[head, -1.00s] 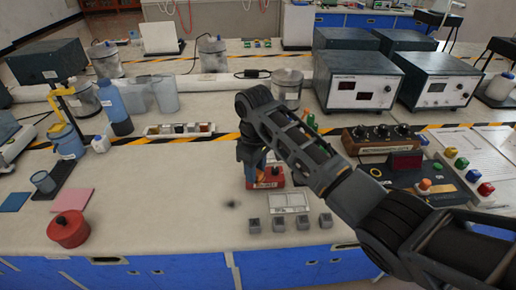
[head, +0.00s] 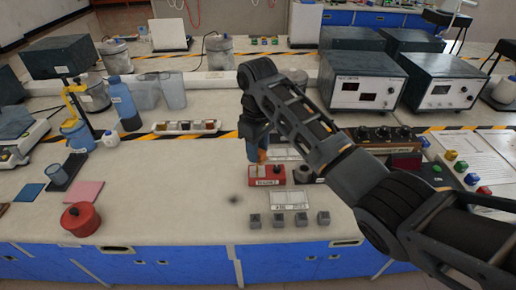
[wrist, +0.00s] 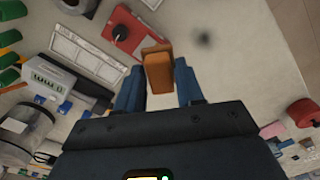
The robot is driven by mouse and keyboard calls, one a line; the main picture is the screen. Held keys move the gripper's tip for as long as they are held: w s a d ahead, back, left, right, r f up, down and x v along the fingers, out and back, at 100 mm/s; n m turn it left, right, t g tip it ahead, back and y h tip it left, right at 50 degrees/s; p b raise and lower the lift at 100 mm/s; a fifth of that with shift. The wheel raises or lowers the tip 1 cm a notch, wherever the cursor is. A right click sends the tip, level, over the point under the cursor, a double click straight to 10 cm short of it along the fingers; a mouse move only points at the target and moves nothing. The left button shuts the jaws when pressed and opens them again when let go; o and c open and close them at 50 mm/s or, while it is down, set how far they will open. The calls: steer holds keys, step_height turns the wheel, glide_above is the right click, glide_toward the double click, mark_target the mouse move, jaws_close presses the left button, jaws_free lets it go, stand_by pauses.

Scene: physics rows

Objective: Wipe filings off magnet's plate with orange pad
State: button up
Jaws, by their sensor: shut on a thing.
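My gripper (head: 260,153) is shut on the orange pad (wrist: 158,72); the pad stands between the two fingers in the wrist view. In the head view the pad is a small orange patch (head: 262,156) just behind and above the red magnet block (head: 267,175), partly hidden by my gripper. The magnet block also shows in the wrist view (wrist: 108,22), with a dark knob, beyond the pad. I cannot tell whether the pad touches anything. A dark, blurred smudge (head: 234,199) lies on the bench left of the magnet; it also shows in the wrist view (wrist: 204,40).
A white labelled card (head: 290,199) and several grey blocks (head: 278,219) lie in front of the magnet. A red round pot (head: 80,218) stands at the left front. Instruments (head: 364,80) stand at the back right. The bench between pot and smudge is clear.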

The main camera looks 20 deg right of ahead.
steer(key=shift+w, duration=0.1)
stand_by(0.3)
steer(key=shift+w+a+r+b, duration=0.1)
steer(key=shift+w+r+b, duration=0.1)
steer(key=shift+b, duration=0.95)
steer(key=shift+s+f, duration=0.1)
